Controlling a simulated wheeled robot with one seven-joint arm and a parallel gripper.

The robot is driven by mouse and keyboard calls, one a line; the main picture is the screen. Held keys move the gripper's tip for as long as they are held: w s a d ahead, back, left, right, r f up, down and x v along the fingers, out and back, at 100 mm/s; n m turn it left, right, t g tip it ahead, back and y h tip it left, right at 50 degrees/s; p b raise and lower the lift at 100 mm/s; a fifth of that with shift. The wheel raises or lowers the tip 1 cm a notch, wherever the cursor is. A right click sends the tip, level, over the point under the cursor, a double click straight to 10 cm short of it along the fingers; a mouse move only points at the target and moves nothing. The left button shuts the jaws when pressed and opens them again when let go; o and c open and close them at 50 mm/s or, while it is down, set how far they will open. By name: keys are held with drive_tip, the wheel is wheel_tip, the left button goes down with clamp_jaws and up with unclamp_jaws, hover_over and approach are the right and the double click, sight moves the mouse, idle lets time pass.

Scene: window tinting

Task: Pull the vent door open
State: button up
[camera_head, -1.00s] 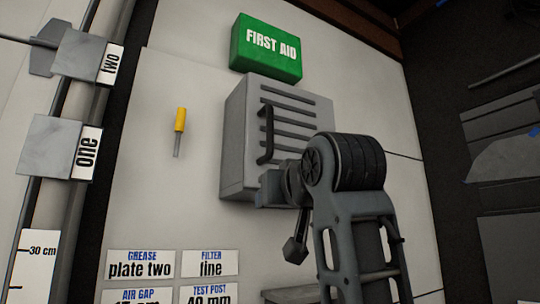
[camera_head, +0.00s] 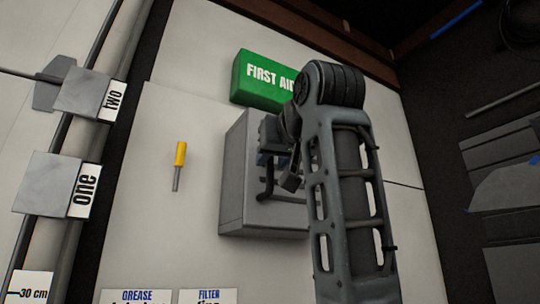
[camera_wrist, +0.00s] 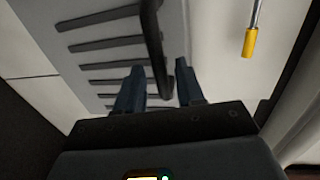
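The vent door is the slatted grey front of a box (camera_head: 236,185) on the pale wall, and it looks shut. Its dark bar handle (camera_head: 268,186) shows below my gripper (camera_head: 272,143), which is in front of the door's upper part. My arm hides the door's right side and most slats. In the wrist view, the slatted door (camera_wrist: 95,35) is at upper left. The handle (camera_wrist: 153,40) runs down into the gap between the two fingers of my gripper (camera_wrist: 158,84). The fingers are apart, with space visible on both sides of the handle.
A green first aid box (camera_head: 262,80) is just above the vent, partly behind my arm. A yellow-handled tool (camera_head: 179,160) hangs on the wall to the left. Labelled grey blocks (camera_head: 45,183) sit on a rod further left. Bare wall lies between.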

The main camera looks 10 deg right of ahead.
drive_tip(key=shift+w, duration=1.15)
clamp_jaws()
